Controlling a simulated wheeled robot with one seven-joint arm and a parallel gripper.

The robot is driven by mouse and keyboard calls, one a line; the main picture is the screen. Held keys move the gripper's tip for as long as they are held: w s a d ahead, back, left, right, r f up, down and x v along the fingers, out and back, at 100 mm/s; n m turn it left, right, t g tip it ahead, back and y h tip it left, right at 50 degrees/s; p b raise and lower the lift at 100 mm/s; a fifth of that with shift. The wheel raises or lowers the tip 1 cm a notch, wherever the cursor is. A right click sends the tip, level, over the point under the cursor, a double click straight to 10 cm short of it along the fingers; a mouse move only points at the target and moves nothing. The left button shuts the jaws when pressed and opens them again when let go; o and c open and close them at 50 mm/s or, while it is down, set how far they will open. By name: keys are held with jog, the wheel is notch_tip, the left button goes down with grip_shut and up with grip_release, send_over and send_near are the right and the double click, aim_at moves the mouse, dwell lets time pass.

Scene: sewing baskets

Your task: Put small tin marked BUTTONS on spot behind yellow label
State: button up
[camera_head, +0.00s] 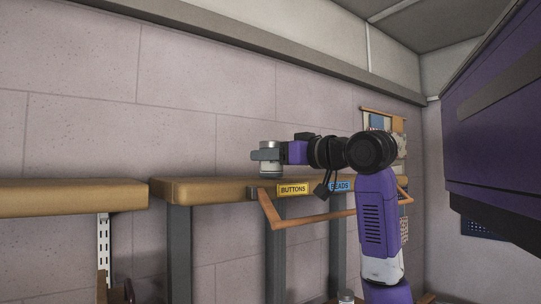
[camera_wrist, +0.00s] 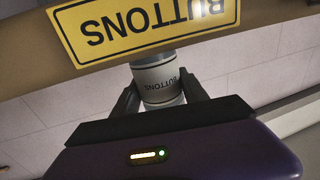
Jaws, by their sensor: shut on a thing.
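The small tin marked BUTTONS (camera_head: 269,171) is pale with a grey lid. My gripper (camera_head: 267,155) is shut on it and holds it upright at the shelf's top. I cannot tell whether its base touches the shelf. In the wrist view the tin (camera_wrist: 158,78) sits between both fingers, its lettering upside down. The yellow BUTTONS label (camera_head: 293,189) is on the shelf's front edge; in the head view the tin shows above and left of it.
The wooden shelf (camera_head: 185,189) runs along the wall, with a blue BEADS label (camera_head: 339,186) right of the yellow one. A wooden rail (camera_head: 310,219) juts out below the labels. Another shelf (camera_head: 70,195) is at left. A purple overhead body (camera_head: 495,110) fills the upper right.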

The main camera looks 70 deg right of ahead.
jog(key=shift+f, duration=0.15)
jog(key=o, duration=1.5)
jog(key=b+v, duration=0.4)
jog(key=v, duration=0.8)
jog(key=shift+b, duration=0.35)
